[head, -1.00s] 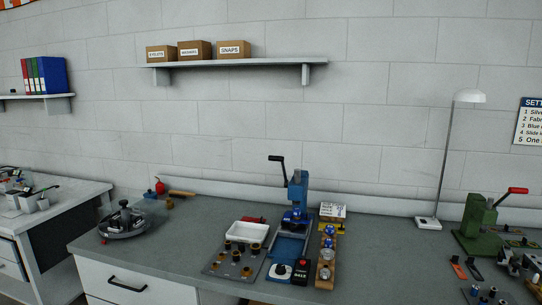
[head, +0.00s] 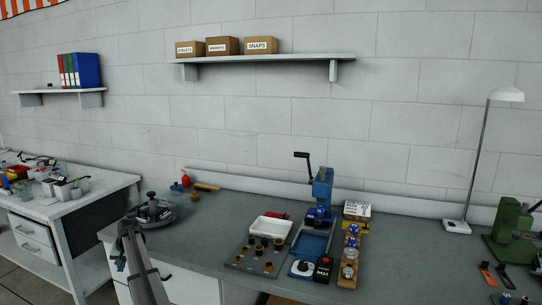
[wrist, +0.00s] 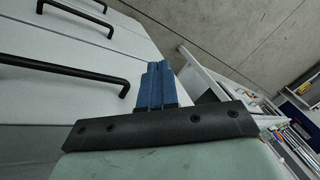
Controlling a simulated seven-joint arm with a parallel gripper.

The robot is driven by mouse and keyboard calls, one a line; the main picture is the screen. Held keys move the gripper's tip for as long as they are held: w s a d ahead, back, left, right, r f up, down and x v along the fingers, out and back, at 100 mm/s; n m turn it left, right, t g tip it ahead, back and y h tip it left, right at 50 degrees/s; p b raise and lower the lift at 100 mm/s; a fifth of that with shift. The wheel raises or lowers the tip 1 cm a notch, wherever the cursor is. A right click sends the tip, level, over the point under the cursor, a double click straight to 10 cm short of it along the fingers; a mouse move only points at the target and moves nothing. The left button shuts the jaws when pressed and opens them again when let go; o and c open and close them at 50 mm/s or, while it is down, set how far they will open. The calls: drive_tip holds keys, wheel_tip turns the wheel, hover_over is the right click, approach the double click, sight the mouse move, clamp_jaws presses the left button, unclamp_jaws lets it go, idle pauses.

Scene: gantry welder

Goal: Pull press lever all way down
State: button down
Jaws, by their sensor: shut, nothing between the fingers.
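A blue press (head: 322,190) stands on the grey workbench in the head view. Its black lever (head: 303,155) is raised above the press head, with the handle pointing left. My gripper shows in the wrist view as two blue fingers (wrist: 156,86) held together, with nothing between them. It is near white drawer fronts with black handles, well away from the lever. In the head view part of my arm rises at the lower left, in front of the bench. A green press (head: 512,232) is partly cut off at the right edge.
A base plate with several parts (head: 262,253), a white tray (head: 270,228) and a wooden strip (head: 349,262) surround the blue press. A round fixture (head: 152,212) sits on the left of the bench. A lamp (head: 457,227) stands right. Bench between fixture and tray is mostly clear.

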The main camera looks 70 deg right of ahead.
drive_tip(key=shift+m+t+h, duration=0.3)
drive_tip(key=shift+m+h, duration=0.1)
drive_tip(key=shift+m, duration=0.1)
drive_tip(key=d+r, duration=0.9)
drive_tip(key=d, duration=0.1)
drive_tip(key=shift+s+r, duration=0.35)
drive_tip(key=s+d+r+m+g+h, duration=0.1)
drive_tip(key=s+d+r, duration=0.75)
drive_tip(key=d, duration=0.35)
drive_tip(key=s+d+r+m+g+h, duration=0.1)
drive_tip(key=s+d+r+m, duration=0.1)
drive_tip(key=s+d+r, duration=0.75)
drive_tip(key=s+d+r+m+g, duration=0.1)
drive_tip(key=s+d+r, duration=0.5)
drive_tip(key=s+r, duration=0.3)
drive_tip(key=s+d+r+m+g, duration=0.1)
drive_tip(key=s+d+r, duration=0.5)
drive_tip(key=s, duration=1.2)
drive_tip(key=s+d+r+m+g, duration=0.1)
drive_tip(key=s+d+r, duration=0.5)
drive_tip(key=s+r, duration=0.7)
drive_tip(key=shift+s+d+r+m, duration=0.2)
drive_tip(key=shift+s+m, duration=0.25)
drive_tip(key=shift+m, duration=0.45)
